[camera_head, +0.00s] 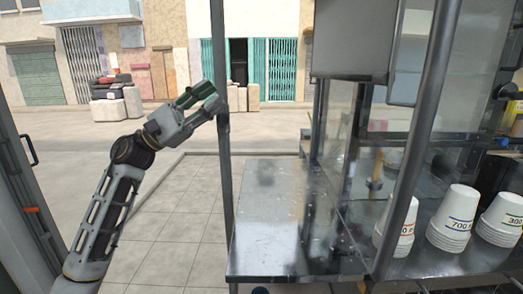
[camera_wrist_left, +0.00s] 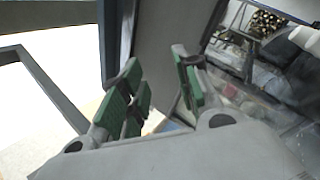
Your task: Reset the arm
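My left arm comes in from the left in the head view, raised in front of the metal stall. My left gripper (camera_head: 203,96) is up near a vertical metal post (camera_head: 219,130); I cannot tell whether it touches the post. In the left wrist view its two green-padded fingers (camera_wrist_left: 155,72) stand apart with nothing between them, so it is open and empty. My right arm and right gripper are not in view.
A bare metal counter (camera_head: 268,215) lies to the right of the post. Tiled ground (camera_head: 175,225) is clear below the arm.

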